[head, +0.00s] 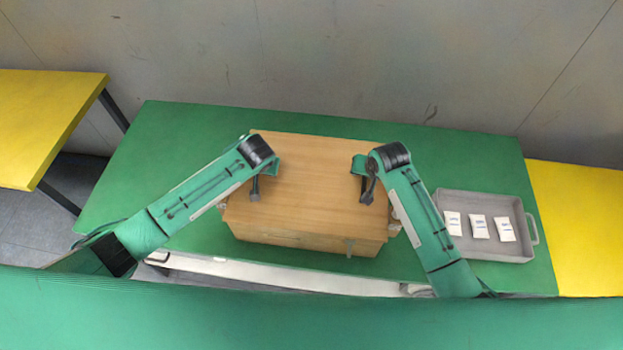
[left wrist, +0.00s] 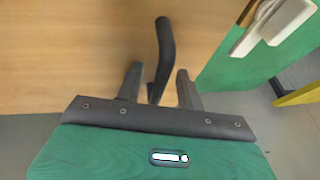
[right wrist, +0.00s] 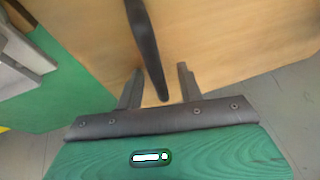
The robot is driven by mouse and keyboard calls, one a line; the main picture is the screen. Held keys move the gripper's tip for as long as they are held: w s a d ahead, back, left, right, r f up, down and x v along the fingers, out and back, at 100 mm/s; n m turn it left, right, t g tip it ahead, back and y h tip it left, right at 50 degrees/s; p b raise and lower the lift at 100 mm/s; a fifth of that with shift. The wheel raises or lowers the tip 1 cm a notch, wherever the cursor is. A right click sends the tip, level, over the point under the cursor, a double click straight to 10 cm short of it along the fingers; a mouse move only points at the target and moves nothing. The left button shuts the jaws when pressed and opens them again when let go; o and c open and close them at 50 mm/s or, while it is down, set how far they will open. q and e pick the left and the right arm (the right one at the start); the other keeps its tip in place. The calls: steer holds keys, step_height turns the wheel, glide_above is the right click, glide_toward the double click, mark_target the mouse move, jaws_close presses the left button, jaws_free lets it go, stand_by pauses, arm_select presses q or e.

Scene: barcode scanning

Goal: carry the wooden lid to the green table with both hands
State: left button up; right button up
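The wooden lid (head: 312,175) is a flat tan board lying on top of a wooden box (head: 290,236) on the green table (head: 185,118). Dark bar handles stand on the lid near its left and right sides. My left gripper (head: 257,186) is over the lid's left part; in the left wrist view its fingers are apart, with a black handle (left wrist: 164,50) between them. My right gripper (head: 367,188) is over the right part; in the right wrist view its fingers are also apart, either side of a black handle (right wrist: 146,45). Gaps show beside both handles.
A grey tray (head: 487,200) with three white packets (head: 479,227) stands right of the box. Yellow tables stand at the left (head: 40,110) and right (head: 580,220). A grey wall (head: 330,60) is behind. Green tabletop is bare left of the box.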

arm_select(q)
jaws_close()
arm_select(e)
jaws_close()
stand_by(1.3)
